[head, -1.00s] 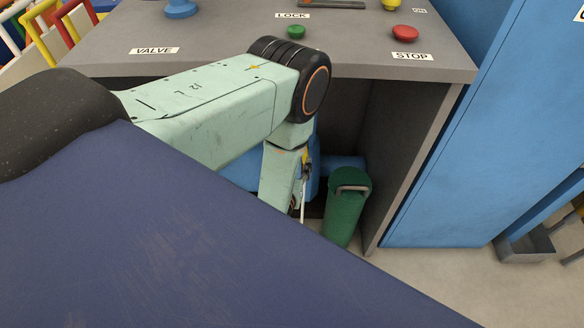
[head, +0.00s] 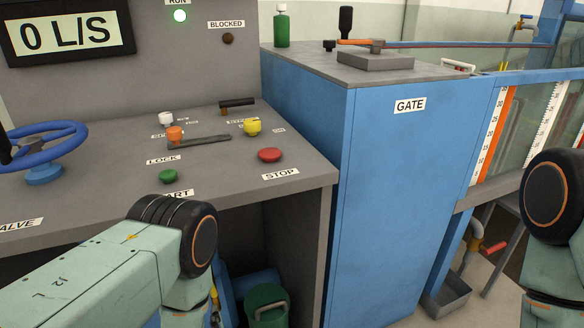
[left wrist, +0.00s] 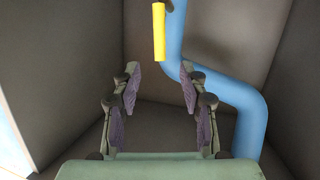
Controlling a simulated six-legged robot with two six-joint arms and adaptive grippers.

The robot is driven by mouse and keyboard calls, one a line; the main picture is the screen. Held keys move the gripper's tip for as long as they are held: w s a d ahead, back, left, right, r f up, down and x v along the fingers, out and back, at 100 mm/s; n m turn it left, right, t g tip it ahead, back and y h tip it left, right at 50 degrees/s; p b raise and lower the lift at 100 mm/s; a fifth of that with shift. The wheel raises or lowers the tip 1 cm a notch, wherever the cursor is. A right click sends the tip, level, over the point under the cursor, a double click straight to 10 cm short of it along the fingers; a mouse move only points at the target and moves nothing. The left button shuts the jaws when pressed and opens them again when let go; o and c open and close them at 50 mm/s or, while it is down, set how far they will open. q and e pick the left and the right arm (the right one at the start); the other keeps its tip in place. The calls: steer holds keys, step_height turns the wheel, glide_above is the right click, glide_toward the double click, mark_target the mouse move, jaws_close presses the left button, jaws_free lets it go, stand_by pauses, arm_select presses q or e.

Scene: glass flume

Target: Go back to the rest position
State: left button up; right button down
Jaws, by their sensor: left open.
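My left gripper (left wrist: 160,95) shows in the left wrist view with its two fingers wide apart and nothing between them. It is inside the grey recess under the control desk, in front of a blue pipe (left wrist: 245,105) and a yellow bar (left wrist: 159,32). In the head view my left arm comes in at the lower left and bends down at the desk's front edge; its gripper is below the picture. Part of my right arm shows at the right edge of the head view, but its gripper is out of the picture.
The desk (head: 300,190) carries a red STOP button (head: 270,155), a green button (head: 168,176), a yellow knob (head: 252,126) and a blue valve wheel (head: 45,172). A green canister (head: 266,300) stands below it. The blue GATE cabinet (head: 400,190) is to the right.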

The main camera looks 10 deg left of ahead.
arm_select(q)
steer(key=s+d+f+m+g+h, duration=0.1)
steer(key=s+f+g, duration=0.2)
steer(key=s, duration=0.3)
steer(key=s+d+f+m+g+h+p, duration=0.1)
steer(key=s+f+g, duration=0.15)
steer(key=s, duration=0.25)
steer(key=s+d+f+m+g+h, duration=0.1)
steer(key=s+f+g, duration=0.1)
steer(key=s+g, duration=0.3)
steer(key=s+d+r+m+g+h+p, duration=0.1)
steer(key=s+d+r+g+p, duration=0.1)
steer(key=s+r, duration=0.7)
steer(key=shift+s+m+g+h+p, duration=0.3)
steer(key=shift+s+g, duration=0.25)
steer(key=shift+g, duration=0.2)
steer(key=shift+r, duration=0.1)
